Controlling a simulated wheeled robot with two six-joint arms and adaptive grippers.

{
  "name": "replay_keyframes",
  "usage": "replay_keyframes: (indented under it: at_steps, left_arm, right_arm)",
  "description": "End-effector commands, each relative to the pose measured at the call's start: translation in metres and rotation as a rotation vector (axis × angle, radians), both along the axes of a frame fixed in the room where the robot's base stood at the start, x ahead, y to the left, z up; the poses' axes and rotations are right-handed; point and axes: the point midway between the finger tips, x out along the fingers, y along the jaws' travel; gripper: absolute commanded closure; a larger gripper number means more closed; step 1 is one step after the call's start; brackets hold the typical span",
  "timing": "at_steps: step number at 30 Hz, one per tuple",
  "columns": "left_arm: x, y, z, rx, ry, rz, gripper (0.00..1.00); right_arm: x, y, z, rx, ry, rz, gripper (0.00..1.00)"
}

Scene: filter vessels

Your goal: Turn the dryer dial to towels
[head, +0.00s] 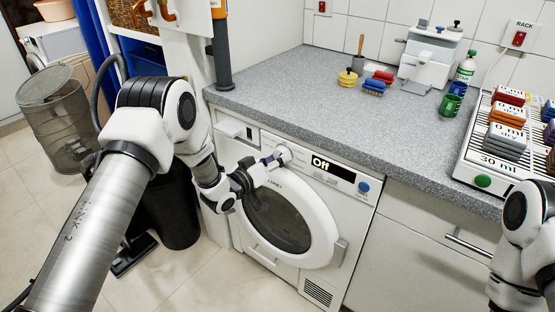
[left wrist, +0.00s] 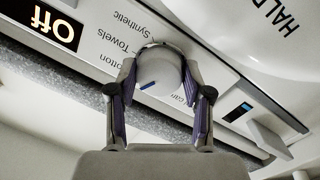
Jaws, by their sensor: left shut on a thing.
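The dryer (head: 318,205) is built in under the grey counter, with a round door. Its white dial (head: 284,152) sits on the panel left of the display (head: 333,168), which reads "Off". My left gripper (head: 273,160) is shut on the dial. In the left wrist view the dial (left wrist: 160,70) is between both fingers, and its blue mark (left wrist: 147,86) points down and left. Labels Synthetic, Towels and a partly hidden Cotton stand beside it, upside down. Another label is mostly covered by a finger. My right gripper is out of the head view; only that arm shows.
The counter (head: 290,85) overhangs just above the dryer panel. A blue button (head: 363,187) is right of the display. A dark bin (head: 170,215) stands on the floor left of the dryer. A rack with blocks (head: 468,165) is on the counter at right.

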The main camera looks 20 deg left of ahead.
Motion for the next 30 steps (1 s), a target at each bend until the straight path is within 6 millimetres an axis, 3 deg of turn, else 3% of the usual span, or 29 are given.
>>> replay_keyframes:
  at_steps: [30]
  left_arm:
    - [0.000,0.002,0.000,0.872,-0.315,-0.001,0.85]
  right_arm:
    - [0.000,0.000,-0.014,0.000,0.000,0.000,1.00]
